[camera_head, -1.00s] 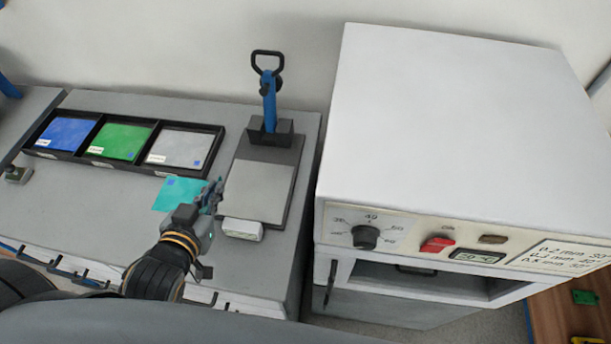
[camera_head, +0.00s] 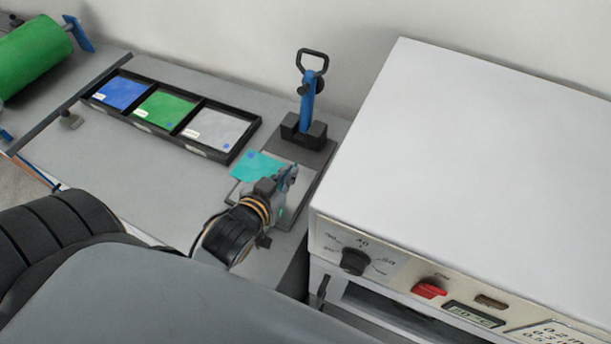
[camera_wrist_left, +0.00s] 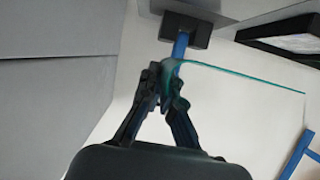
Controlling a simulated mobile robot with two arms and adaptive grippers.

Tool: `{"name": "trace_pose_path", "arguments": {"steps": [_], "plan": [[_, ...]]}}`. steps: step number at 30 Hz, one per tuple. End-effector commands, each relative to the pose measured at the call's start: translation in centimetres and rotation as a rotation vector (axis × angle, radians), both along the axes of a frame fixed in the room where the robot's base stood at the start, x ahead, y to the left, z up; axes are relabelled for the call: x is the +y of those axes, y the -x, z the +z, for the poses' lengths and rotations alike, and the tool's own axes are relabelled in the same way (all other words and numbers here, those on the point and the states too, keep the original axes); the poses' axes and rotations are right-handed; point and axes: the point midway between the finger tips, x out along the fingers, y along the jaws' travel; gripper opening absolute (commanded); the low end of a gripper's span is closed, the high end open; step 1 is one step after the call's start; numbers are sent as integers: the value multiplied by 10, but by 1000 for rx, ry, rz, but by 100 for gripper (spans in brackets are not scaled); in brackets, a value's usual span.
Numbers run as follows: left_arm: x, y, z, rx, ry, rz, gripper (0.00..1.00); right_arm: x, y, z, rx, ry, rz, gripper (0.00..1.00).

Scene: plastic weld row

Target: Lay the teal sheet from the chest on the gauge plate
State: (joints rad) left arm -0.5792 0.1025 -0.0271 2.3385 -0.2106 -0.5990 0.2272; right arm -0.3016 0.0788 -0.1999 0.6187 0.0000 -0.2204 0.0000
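The teal sheet (camera_head: 255,164) is held by my left gripper (camera_head: 289,175) in the head view. It shows nearly edge-on as a thin teal line in the left wrist view (camera_wrist_left: 240,73). The fingers in the left wrist view (camera_wrist_left: 166,88) are closed together on the sheet's edge. The gauge plate (camera_head: 287,212) is the light grey plate on a dark base, with a blue-handled post (camera_head: 308,104) at its back. The sheet and gripper overlap the plate in the head view; whether they touch it I cannot tell. My right gripper is not in view. The chest is not clearly identifiable.
A black three-compartment tray (camera_head: 193,149) holds blue, green and grey sheets left of the plate. A large white cabinet with a knob (camera_head: 355,262) and a red switch (camera_head: 429,289) stands at the right. A green roll (camera_head: 32,58) lies at far left. The bench front-left is clear.

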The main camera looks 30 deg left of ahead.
Motion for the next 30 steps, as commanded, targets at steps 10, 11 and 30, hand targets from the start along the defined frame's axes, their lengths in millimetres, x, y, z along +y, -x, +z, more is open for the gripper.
{"name": "trace_pose_path", "arguments": {"steps": [10,11,30], "plan": [[-14,-53,-53,0,0,1,0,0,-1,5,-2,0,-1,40],[-14,-55,-56,0,1,1,0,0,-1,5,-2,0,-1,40],[-17,-63,-97,-1,0,0,0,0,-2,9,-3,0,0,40]]}}
